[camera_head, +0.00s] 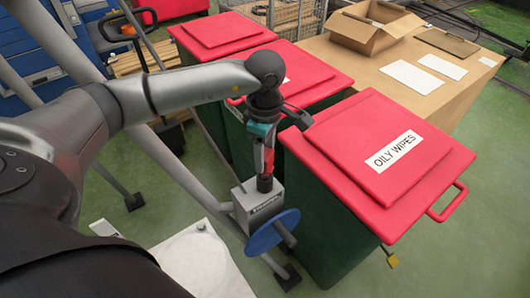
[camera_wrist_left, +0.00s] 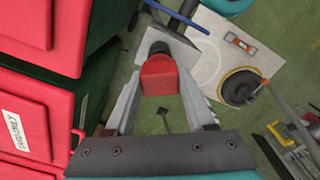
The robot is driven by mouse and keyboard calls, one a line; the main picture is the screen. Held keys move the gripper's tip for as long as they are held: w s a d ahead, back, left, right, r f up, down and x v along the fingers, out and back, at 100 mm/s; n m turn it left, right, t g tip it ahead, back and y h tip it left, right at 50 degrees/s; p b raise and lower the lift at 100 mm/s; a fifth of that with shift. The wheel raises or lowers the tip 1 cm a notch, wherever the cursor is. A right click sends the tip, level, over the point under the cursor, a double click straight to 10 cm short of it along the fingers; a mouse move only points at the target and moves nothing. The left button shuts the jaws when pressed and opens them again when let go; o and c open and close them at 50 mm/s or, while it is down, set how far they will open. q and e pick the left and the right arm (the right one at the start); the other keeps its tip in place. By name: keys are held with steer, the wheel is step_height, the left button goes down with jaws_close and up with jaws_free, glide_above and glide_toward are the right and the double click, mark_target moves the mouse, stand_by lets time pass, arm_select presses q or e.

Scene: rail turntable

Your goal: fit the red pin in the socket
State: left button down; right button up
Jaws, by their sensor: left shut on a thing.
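My left gripper (camera_head: 264,160) points down and is shut on the red pin (camera_head: 269,158). In the left wrist view the red pin (camera_wrist_left: 160,77) sits between the two grey fingers, its dark end pointing away from the gripper. A grey box (camera_head: 258,205) with a label and a blue handwheel (camera_head: 272,232) stands on a post directly below the pin; part of the box also shows in the left wrist view (camera_wrist_left: 183,36). The dark end is at or just above the box's top. The socket opening is hidden, and I cannot tell whether the end is in it. My right gripper is not in view.
A red-lidded bin (camera_head: 385,155) labelled OILY WIPES stands close to the right of the box, with more bins behind. A cardboard box (camera_head: 372,28) is on a brown table (camera_head: 440,85). A pale board (camera_wrist_left: 212,58) with a round disc lies low near the box.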

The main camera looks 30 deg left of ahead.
arm_select(q)
steer(key=shift+s+d+f+b, duration=0.1)
steer(key=shift+f+b, duration=1.2)
steer(key=shift+f, duration=0.2)
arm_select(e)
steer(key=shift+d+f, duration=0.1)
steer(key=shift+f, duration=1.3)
arm_select(q)
steer(key=shift+c, duration=0.9)
jaws_free()
steer(key=shift+r, duration=0.1)
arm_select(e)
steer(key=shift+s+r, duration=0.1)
arm_select(q)
steer(key=shift+r+p, duration=0.45)
steer(key=shift+r, duration=0.15)
steer(key=shift+r+p, duration=2)
steer(key=shift+r, duration=1.35)
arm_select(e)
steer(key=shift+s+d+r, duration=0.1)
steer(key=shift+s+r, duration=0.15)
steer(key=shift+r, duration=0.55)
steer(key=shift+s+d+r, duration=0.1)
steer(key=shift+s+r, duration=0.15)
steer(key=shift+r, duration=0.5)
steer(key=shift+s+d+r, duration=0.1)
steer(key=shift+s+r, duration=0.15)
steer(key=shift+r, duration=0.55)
